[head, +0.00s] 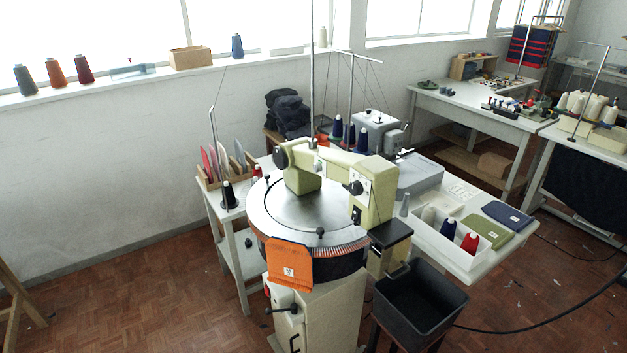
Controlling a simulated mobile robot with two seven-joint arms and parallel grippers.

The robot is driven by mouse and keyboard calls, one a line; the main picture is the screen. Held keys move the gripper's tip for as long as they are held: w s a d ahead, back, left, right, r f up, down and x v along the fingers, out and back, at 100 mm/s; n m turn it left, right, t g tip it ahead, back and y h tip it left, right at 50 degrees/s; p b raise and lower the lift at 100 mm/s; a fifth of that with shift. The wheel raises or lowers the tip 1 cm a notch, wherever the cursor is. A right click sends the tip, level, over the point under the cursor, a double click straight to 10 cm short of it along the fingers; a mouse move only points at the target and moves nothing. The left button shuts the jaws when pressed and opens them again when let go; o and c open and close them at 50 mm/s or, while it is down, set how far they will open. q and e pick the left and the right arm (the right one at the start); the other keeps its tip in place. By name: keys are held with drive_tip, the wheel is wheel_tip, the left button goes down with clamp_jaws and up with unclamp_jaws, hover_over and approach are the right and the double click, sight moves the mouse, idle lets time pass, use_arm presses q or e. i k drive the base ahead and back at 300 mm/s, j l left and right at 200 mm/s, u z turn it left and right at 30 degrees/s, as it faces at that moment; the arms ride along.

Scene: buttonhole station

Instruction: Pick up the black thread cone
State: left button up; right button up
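A black thread cone (228,195) stands upright on the left wing of the white table (236,213), just left of the round metal plate of the machine. It is beside a wooden rack (209,183) that holds several flat coloured pieces. Neither of my grippers shows in the head view, so I cannot see where they are or what they hold.
The green-beige machine (375,188) with its round plate (270,215) and hanging orange cloth (289,265) is right of the cone. A white tray (430,246) holds several cones. A black bin (420,300) stands in front. The floor at left (130,290) is mostly clear.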

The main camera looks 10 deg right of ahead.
sight(230, 199)
drive_tip(key=i+j+z, duration=0.15)
drive_tip(key=j+z, duration=0.2)
drive_tip(key=j, duration=0.15)
drive_tip(key=j+z, duration=0.35)
drive_tip(key=i+j+z, duration=0.2)
drive_tip(key=j, duration=1.6)
drive_tip(key=k, duration=0.1)
